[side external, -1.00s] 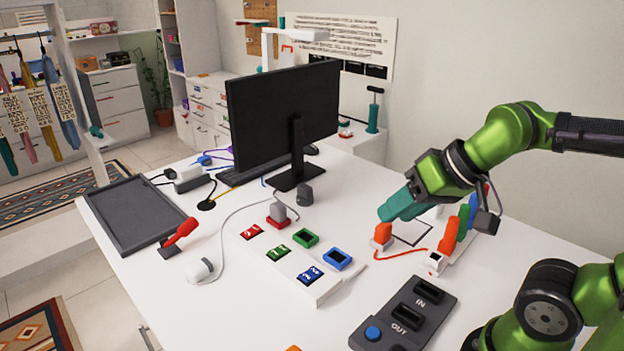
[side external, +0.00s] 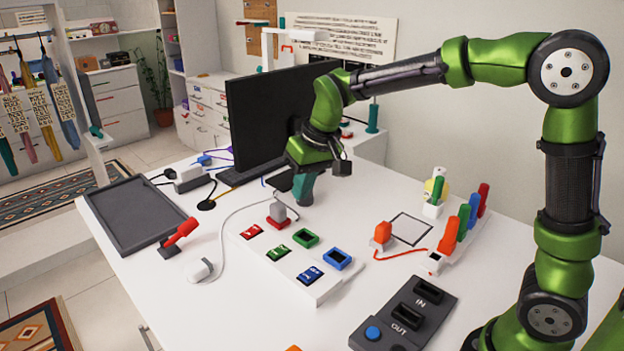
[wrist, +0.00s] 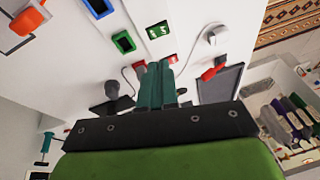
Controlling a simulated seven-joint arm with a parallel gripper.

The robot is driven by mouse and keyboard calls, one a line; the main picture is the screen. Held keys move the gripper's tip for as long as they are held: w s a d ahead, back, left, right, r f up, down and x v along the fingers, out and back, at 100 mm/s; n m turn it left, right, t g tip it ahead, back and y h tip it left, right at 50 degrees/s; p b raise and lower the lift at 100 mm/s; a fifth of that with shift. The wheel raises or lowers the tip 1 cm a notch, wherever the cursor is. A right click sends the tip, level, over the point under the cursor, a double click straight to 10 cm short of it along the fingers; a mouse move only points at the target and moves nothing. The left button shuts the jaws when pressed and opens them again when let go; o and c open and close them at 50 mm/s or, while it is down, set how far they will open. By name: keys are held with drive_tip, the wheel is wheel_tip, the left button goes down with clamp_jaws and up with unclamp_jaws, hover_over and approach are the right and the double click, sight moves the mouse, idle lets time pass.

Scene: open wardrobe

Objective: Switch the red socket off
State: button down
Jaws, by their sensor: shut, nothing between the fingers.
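The red socket (side external: 277,221) is at the far end of a white panel (side external: 325,289), with a grey plug (side external: 278,211) in it. A red switch (side external: 251,231) with white marks is beside it; its setting is too small to read. My gripper (side external: 303,203) is shut and empty, its teal fingers pointing down just behind and right of the red socket. In the wrist view the fingertips (wrist: 156,63) overlap the red socket's area and partly hide it. The red switch (wrist: 170,58) shows just right of the tips. I cannot tell whether they touch anything.
The panel also has a green socket (side external: 305,237), blue socket (side external: 337,259), green switch (side external: 277,252) and blue switch (side external: 310,274). The monitor (side external: 281,110) stands close behind my gripper.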

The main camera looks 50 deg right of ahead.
drive_tip(key=w+a+f+n+h, duration=0.1)
drive_tip(key=w+f+n, duration=0.1)
drive_tip(key=w, duration=1.2)
drive_tip(key=shift+a+f+h, duration=0.2)
drive_tip(key=shift+f+h, duration=0.2)
approach(254, 227)
drive_tip(key=x, duration=0.5)
drive_tip(key=shift+w, duration=0.1)
drive_tip(key=shift+f, duration=0.5)
